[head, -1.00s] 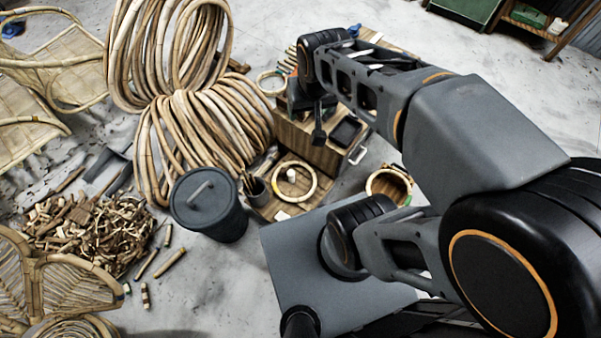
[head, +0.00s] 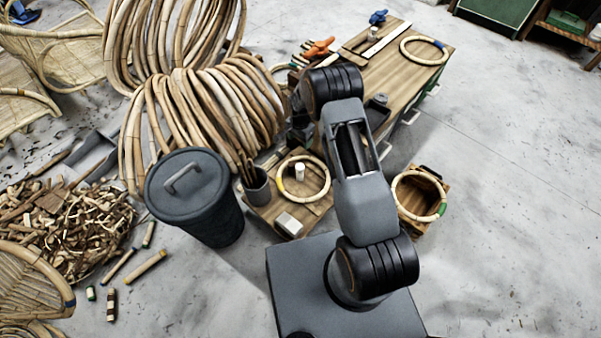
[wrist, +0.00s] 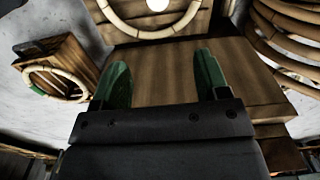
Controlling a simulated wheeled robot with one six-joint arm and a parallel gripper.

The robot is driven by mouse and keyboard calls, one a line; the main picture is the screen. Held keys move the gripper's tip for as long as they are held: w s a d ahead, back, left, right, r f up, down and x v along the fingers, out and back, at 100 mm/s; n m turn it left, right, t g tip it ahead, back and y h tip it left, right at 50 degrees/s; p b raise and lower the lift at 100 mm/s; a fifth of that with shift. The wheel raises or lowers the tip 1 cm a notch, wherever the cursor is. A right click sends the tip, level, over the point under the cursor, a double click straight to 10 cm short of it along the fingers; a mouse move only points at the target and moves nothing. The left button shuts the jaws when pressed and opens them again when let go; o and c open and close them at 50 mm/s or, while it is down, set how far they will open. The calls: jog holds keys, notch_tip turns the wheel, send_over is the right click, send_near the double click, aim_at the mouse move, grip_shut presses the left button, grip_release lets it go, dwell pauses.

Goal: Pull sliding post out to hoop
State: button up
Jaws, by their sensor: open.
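A pale hoop with a yellow band (head: 302,180) lies on a low wooden board (head: 272,212). A short white post (head: 299,171) stands inside the hoop, apart from its rim, near the upper middle. In the wrist view, part of the hoop (wrist: 150,34) and the lower part of the white post (wrist: 158,5) show at the top edge. My gripper (wrist: 160,72) has two green fingers spread apart with nothing between them. The fingers are over a plain brown wooden surface, with the hoop and post beyond them. In the head view my arm mostly hides the gripper.
A green-banded hoop (head: 419,196) rests on a small wooden crate at right. A blue-banded hoop (head: 424,50) and an orange clamp (head: 319,48) lie on the long workbench. A dark lidded bin (head: 196,205) and a cup of sticks (head: 255,186) stand left of the board. Rattan coils (head: 200,120) are behind.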

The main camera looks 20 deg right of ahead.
aim_at(300, 166)
jog(key=shift+m, duration=0.3)
notch_tip(300, 166, down, 19)
jog(key=b, duration=0.5)
jog(key=shift+r+b, duration=0.15)
jog(key=shift+b, duration=0.25)
grip_shut()
jog(key=s+d+p, duration=0.4)
jog(key=s+d, duration=0.2)
jog(key=s, duration=0.4)
jog(key=shift+d+p, duration=0.35)
jog(key=shift+p, duration=0.05)
jog(key=shift+c, duration=0.9)
grip_release()
jog(key=shift+s+d, duration=0.15)
jog(key=shift+d, duration=0.05)
jog(key=shift+o, duration=0.9)
jog(key=shift+a, duration=0.15)
